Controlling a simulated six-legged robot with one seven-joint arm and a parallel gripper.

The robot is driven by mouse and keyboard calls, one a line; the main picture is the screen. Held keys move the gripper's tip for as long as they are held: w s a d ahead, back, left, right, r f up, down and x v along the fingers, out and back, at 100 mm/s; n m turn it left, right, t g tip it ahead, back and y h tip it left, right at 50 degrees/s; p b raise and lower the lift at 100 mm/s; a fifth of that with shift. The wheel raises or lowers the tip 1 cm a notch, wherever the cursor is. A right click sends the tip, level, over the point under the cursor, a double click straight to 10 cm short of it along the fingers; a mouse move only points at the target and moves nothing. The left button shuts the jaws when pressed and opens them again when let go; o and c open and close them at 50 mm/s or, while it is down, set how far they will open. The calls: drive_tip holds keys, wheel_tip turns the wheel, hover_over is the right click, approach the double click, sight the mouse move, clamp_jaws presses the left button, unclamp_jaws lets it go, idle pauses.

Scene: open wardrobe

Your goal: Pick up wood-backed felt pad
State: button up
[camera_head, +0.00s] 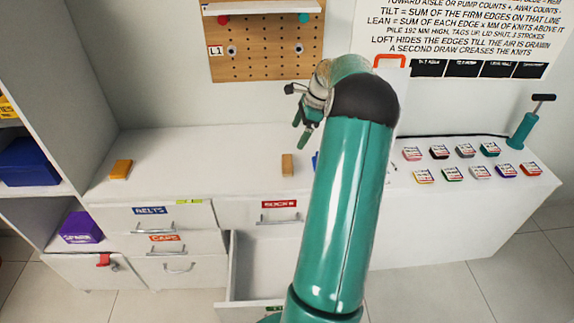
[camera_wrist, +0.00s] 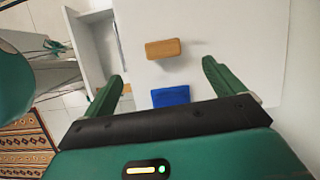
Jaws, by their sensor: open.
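A small tan wooden block (camera_head: 287,165) lies on the white counter top; it looks like the wood-backed felt pad, though I see no felt face. It also shows in the wrist view (camera_wrist: 163,48), ahead of my fingers. A blue block (camera_wrist: 170,96) lies beside it, between my fingers in the wrist view; in the head view my arm mostly hides it. My gripper (camera_head: 301,127) is open and empty, fingers pointing down above the counter. In the wrist view my gripper (camera_wrist: 162,72) shows both green fingers spread wide, apart from both blocks.
An orange-yellow block (camera_head: 119,169) lies at the counter's left. An open drawer (camera_head: 262,268) juts out below the counter. A pegboard (camera_head: 265,62) hangs behind. Several labelled tags (camera_head: 465,150) and a green hand pump (camera_head: 523,128) are at the right.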

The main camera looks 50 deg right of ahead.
approach(288, 160)
drive_tip(key=shift+m, duration=0.3)
drive_tip(key=x, duration=0.4)
drive_tip(key=shift+w+f, duration=0.1)
drive_tip(key=shift+f, duration=0.3)
drive_tip(key=x, duration=0.5)
drive_tip(key=shift+w+a+f, duration=0.15)
drive_tip(key=shift+a+f, duration=0.05)
drive_tip(key=shift+f, duration=0.1)
drive_tip(key=c, duration=1.1)
